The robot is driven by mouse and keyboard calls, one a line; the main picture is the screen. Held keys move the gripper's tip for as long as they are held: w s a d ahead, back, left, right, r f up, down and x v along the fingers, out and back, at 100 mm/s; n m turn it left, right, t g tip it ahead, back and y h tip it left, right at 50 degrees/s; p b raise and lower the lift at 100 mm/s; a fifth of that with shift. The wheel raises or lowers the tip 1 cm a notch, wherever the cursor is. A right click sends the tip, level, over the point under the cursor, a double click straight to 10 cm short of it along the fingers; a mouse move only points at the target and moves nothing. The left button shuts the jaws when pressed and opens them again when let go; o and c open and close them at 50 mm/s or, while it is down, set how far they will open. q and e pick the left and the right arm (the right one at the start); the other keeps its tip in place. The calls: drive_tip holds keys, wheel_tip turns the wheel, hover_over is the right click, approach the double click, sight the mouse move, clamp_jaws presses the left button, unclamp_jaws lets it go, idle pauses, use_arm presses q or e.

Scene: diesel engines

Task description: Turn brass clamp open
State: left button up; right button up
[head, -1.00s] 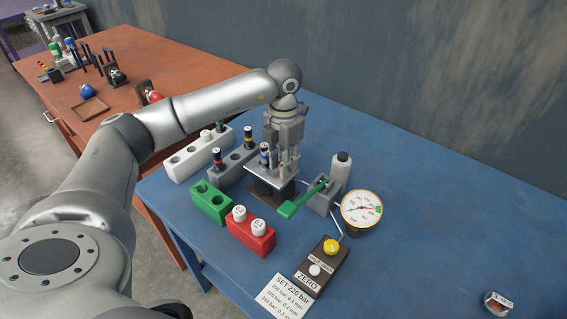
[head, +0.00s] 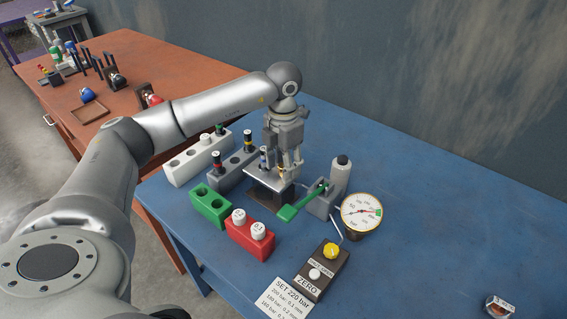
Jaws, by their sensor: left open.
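The brass clamp (head: 282,170) shows as a small yellowish piece at the right side of the metal-topped stand (head: 259,178), partly hidden by my fingers. My left gripper (head: 289,165) points down at it from above, its fingers open and around or right beside the clamp; I cannot tell if they touch it. My right gripper is not in view.
A green-handled pump (head: 302,202) and a pressure gauge (head: 361,211) stand close on the right. Green (head: 211,204), red (head: 250,240), grey and white blocks stand left and in front. A zero box (head: 321,269) is nearer. The blue table's right side is mostly clear.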

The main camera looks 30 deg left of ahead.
use_arm(q)
drive_tip(key=shift+r, duration=0.1)
wheel_tip(320, 180, up, 12)
idle(0.5)
idle(0.4)
